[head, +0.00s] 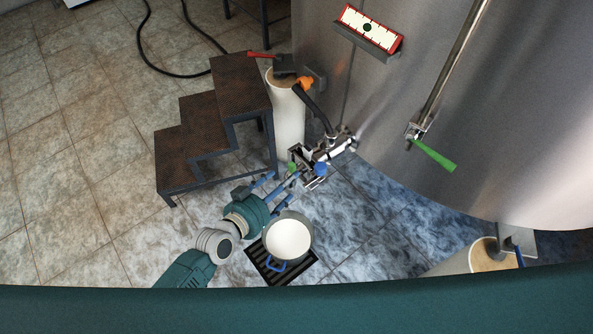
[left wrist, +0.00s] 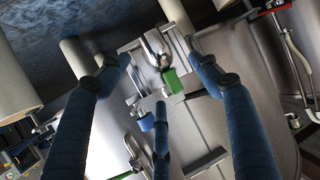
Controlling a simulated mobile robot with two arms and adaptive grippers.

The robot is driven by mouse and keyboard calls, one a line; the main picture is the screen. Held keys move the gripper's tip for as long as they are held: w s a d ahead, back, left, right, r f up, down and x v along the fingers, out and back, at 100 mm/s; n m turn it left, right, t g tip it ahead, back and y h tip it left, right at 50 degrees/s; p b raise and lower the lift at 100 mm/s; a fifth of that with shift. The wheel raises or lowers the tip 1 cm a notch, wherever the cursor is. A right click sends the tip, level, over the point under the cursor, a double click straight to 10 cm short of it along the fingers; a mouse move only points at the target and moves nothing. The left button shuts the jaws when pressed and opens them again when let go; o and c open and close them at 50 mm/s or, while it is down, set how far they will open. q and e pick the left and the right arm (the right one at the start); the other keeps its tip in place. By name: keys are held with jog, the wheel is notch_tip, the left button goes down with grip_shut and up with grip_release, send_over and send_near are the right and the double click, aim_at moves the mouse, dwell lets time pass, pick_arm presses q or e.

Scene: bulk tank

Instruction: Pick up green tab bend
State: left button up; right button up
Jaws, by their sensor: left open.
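The green tab (head: 292,167) shows on a metal bend among shiny fittings beside the tank, close to the tips of my left gripper (head: 284,187). In the left wrist view the green tab (left wrist: 173,81) hangs below the curved metal bend (left wrist: 156,46). My left gripper (left wrist: 160,80) is open, its blue fingers spread around the bend and tab. Contact between fingers and bend cannot be told. A blue tab (head: 320,169) sits just to the right of the green one; it also shows in the left wrist view (left wrist: 147,122). My right gripper is out of view.
The large steel tank (head: 470,110) fills the right, with a green-handled valve (head: 434,155). A pot (head: 289,238) stands over a floor grate (head: 259,268) below my arm. Dark steps (head: 190,150) stand left, by a white post (head: 287,125). Tiled floor is clear at far left.

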aim_at(298, 164)
pick_arm(q)
jog(key=x, duration=0.4)
jog(key=shift+r, duration=0.1)
grip_shut()
jog(key=shift+r, duration=0.1)
